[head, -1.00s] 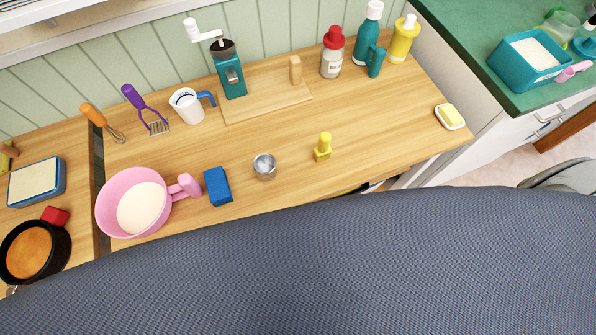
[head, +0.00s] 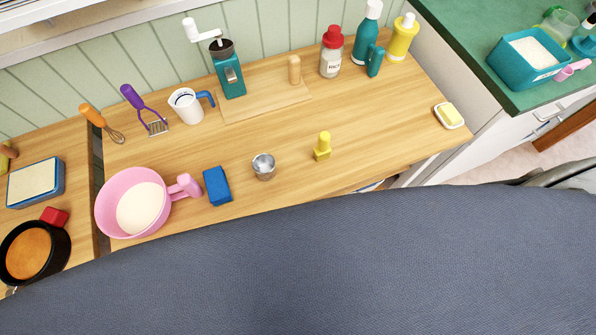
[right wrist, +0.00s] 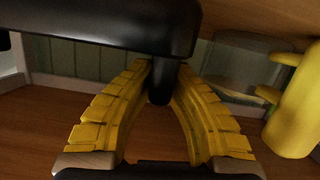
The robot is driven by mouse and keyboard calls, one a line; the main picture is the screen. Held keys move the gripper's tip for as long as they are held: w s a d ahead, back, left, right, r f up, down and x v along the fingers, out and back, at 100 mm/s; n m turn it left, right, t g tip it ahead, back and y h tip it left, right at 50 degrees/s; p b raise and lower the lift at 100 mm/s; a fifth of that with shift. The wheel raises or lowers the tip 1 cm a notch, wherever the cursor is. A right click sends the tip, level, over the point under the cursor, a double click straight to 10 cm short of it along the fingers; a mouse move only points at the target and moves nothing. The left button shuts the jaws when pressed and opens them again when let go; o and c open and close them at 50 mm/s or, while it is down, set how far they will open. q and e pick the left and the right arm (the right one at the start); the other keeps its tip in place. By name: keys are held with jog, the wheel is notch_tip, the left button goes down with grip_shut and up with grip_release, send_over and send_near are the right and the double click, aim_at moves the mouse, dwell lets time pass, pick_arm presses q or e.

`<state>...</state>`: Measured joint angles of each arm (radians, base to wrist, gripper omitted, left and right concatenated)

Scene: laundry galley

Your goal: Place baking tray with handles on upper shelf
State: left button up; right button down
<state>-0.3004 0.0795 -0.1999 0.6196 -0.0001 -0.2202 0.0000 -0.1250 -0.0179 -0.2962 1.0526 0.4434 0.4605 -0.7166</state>
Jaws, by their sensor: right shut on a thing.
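In the right wrist view my right gripper (right wrist: 160,88) has its two yellow ribbed fingers closed around a short dark post. The post joins a dark, flat-edged body across the top of the view, which looks like part of the baking tray (right wrist: 110,25). Only this near part of it shows, so its full shape and tilt cannot be told. A wooden surface lies below and around the fingers. My left gripper is in no view.
In the right wrist view a yellow object (right wrist: 297,105) and a greyish round vessel (right wrist: 243,68) stand close on the right. In the head view the wooden counter (head: 270,205) holds a pink pan (head: 113,188), a blue block (head: 217,186), a metal cup (head: 264,166) and bottles.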

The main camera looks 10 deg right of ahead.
jog(key=shift+f, duration=0.25)
jog(key=c, duration=1.4)
grip_release()
jog(key=v, duration=1.2)
jog(key=s+d+f+n+g, duration=0.1)
jog(key=s+d+f+g, duration=0.15)
jog(key=s+f, duration=0.5)
jog(key=s+d+f+n+g, duration=0.1)
jog(key=s+f+g, duration=0.3)
jog(key=f, duration=0.6)
jog(key=s+d+f+g, duration=0.3)
jog(key=s+d+f, duration=0.2)
jog(key=s, duration=0.5)
jog(key=s+d+f+g+h, duration=0.1)
jog(key=s+d+f+g, duration=0.2)
jog(key=s+f, duration=0.3)
jog(key=s+d, duration=0.1)
jog(key=s, duration=0.3)
jog(key=shift+s+d+g, duration=0.25)
jog(key=shift+d+g, duration=0.1)
jog(key=shift+d, duration=0.05)
